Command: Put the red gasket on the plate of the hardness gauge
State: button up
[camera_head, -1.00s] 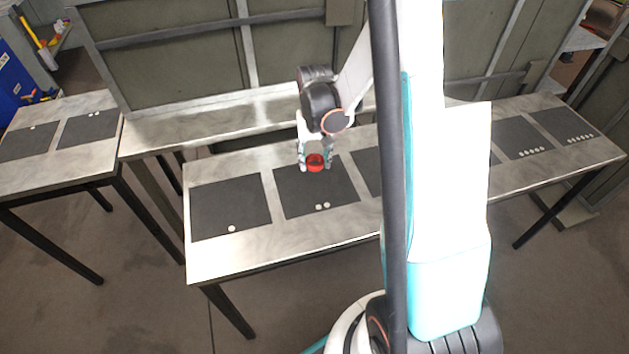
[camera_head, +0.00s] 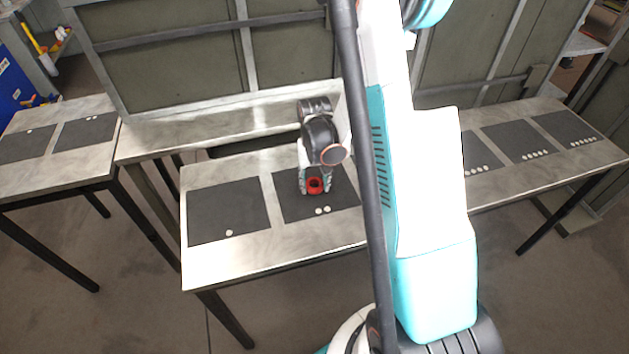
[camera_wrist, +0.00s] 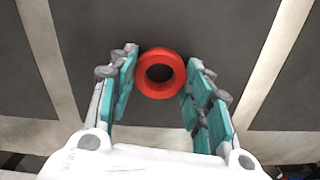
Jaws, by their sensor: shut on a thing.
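The red gasket (camera_head: 315,185) is a thick ring with a round hole. My gripper (camera_head: 314,184) is shut on it, over the dark mat with two white dots (camera_head: 290,210). In the wrist view, the gasket (camera_wrist: 161,73) sits between the teal-padded fingertips of my gripper (camera_wrist: 161,75), with the dark mat behind it. I cannot tell whether the gasket touches the mat. I see no hardness gauge or plate that I can make out in either view.
The long table (camera_head: 240,264) bears several dark mats marked with white dots. The one-dot mat (camera_head: 228,210) to the left is empty. My arm hides the table's middle. Upright panels (camera_head: 190,70) stand behind. A second table (camera_head: 60,170) is at the left.

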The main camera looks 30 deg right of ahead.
jog(key=shift+f, duration=0.2)
jog(key=o, duration=1.1)
jog(key=shift+r, duration=0.15)
